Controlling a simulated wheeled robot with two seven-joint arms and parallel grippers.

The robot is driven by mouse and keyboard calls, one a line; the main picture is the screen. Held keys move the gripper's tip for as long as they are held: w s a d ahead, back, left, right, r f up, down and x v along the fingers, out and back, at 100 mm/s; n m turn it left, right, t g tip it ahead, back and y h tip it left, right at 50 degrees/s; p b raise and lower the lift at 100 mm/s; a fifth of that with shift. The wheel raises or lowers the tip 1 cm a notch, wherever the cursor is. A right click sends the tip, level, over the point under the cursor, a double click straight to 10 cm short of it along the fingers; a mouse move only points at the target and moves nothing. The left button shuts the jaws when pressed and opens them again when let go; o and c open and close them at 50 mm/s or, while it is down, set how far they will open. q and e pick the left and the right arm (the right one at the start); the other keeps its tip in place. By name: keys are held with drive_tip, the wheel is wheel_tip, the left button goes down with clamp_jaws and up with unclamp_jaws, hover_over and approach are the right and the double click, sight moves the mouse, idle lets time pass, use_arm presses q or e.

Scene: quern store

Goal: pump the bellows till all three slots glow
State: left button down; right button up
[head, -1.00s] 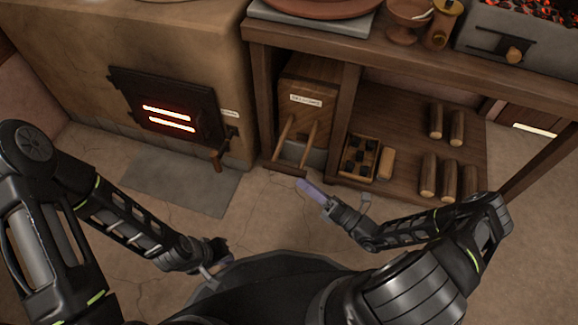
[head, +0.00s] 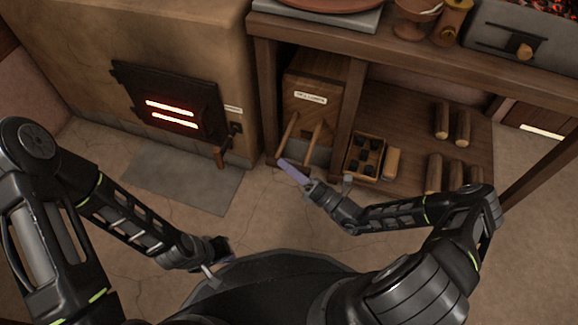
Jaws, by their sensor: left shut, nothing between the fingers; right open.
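The bellows (head: 318,80) is a labelled wooden box under the workbench, with two wooden bars (head: 288,132) sloping down at its front. The dark stove door (head: 190,93) at the left has two bright orange-red slots (head: 172,113); I cannot make out a third. My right gripper (head: 316,171) is open and empty, just in front of the bellows; its purple-tipped finger appears close to the lower ends of the bars. Whether it touches them I cannot tell. My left gripper (head: 222,262) is shut and empty, low near my base.
A wooden latch handle (head: 220,155) hangs beside the stove door. A grey slab (head: 180,180) lies before the stove. The bench leg (head: 345,115) stands right of the bellows.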

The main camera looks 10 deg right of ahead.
drive_tip(key=shift+c, duration=0.5)
clamp_jaws()
idle(0.8)
